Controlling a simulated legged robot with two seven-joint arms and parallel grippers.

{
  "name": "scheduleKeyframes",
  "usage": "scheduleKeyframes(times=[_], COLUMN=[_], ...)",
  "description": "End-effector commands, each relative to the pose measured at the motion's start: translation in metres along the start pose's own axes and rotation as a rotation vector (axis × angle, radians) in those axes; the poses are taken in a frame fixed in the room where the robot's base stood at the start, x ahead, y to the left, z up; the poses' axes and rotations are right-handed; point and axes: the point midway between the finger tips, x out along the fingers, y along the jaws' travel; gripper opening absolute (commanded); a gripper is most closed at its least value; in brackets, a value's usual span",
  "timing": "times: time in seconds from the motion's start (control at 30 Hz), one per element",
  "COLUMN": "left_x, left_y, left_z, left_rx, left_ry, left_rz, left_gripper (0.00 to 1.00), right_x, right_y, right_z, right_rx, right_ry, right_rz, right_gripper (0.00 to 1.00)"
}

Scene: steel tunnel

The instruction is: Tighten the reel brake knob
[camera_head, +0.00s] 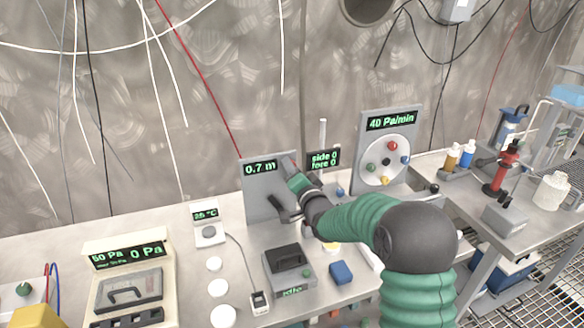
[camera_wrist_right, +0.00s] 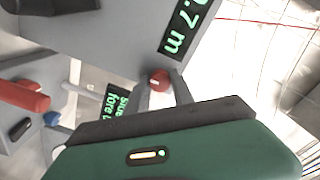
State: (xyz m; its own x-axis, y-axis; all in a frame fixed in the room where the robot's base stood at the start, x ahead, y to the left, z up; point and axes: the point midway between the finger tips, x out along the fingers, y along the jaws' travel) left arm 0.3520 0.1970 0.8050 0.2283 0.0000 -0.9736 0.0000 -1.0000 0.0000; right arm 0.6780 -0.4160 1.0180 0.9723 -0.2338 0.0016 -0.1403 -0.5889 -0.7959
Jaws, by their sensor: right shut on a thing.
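A grey upright panel (camera_head: 260,192) with a green "0.7 m" readout stands on the bench against the wall. A small red knob (camera_wrist_right: 159,79) shows in the right wrist view, near the "0.7 m" readout (camera_wrist_right: 180,27). My right gripper (camera_wrist_right: 165,92) is shut on this knob, with its fingers reaching it from below in that view. In the head view the right gripper (camera_head: 293,168) is at the panel's right edge, and the knob is mostly hidden. A dark handle (camera_head: 281,209) sits by the panel's lower part. My left gripper is not in view.
A "side 0 fore 0" display (camera_head: 323,159) stands just right of the gripper. A "40 Pa/min" panel (camera_head: 389,150) with coloured knobs is farther right. A grey box with a dark handle (camera_head: 288,270) and a blue block (camera_head: 341,272) lie in front. Wires hang along the wall.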

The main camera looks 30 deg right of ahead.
Motion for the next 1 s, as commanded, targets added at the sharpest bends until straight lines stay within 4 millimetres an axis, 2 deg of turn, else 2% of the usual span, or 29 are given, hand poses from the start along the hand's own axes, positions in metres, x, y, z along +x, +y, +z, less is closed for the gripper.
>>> scheduleKeyframes(times=[0.03,0.7,0.73,0.87,1.0], left_x=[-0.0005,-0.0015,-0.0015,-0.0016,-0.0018], left_y=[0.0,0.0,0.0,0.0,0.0], left_z=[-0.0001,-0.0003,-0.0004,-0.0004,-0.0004], left_rx=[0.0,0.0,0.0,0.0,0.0], left_ry=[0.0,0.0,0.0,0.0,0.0], left_rz=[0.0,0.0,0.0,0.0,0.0], left_gripper=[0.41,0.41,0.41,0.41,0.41], right_x=[-0.0015,-0.0015,-0.0015,-0.0012,-0.001], right_y=[0.0065,0.0071,0.0071,0.0057,0.0037], right_z=[0.0052,0.0056,0.0055,0.0041,0.0025], right_rx=[0.019,0.079,0.079,0.078,0.077], right_ry=[-0.012,-0.011,-0.011,-0.008,-0.005], right_rz=[0.015,0.015,0.015,0.012,0.008], right_gripper=[0.0,0.0,0.32,0.49,0.5])
